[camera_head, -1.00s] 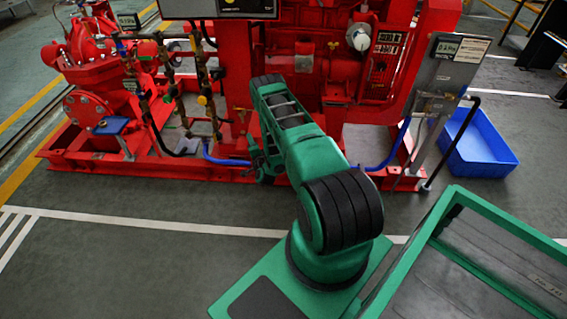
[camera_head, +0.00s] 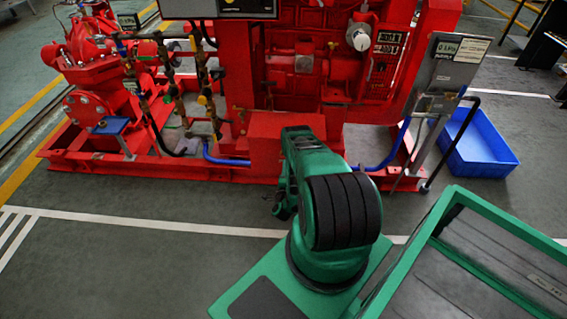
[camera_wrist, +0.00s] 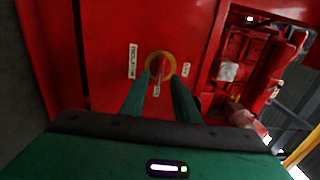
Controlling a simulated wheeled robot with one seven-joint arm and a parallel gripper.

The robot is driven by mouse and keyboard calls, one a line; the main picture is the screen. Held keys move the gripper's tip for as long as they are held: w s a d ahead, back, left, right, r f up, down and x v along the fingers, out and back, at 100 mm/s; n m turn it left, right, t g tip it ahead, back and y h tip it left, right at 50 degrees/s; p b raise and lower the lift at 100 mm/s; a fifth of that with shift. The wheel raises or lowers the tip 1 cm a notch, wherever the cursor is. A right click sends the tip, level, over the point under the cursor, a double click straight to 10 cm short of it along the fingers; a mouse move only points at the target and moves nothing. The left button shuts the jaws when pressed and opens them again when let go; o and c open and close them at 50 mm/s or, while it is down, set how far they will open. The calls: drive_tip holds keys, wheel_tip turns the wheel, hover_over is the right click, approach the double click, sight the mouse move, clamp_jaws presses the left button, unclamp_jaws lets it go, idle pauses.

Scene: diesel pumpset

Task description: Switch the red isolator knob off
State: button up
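The red isolator knob (camera_wrist: 160,66) sits inside a yellow ring on a red panel (camera_wrist: 110,60) in the wrist view. Small white labels stand to its left, right and below; their text is too small to read surely. My gripper (camera_wrist: 162,78) reaches toward the knob, its two green fingers apart with red panel showing between them. The fingertips overlap the lower part of the ring, one on each side of the knob. I cannot tell whether they touch it. In the head view the knob is not visible, and my green arm hides the gripper.
The red pumpset (camera_head: 300,70) fills the back of the head view. A grey gauge panel (camera_head: 452,68) stands at its right, beside a blue tray (camera_head: 480,142) on the floor. A blue hose (camera_head: 388,157) runs low near my arm. The floor at left is clear.

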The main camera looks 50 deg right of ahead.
drive_tip(key=shift+x, duration=2.8)
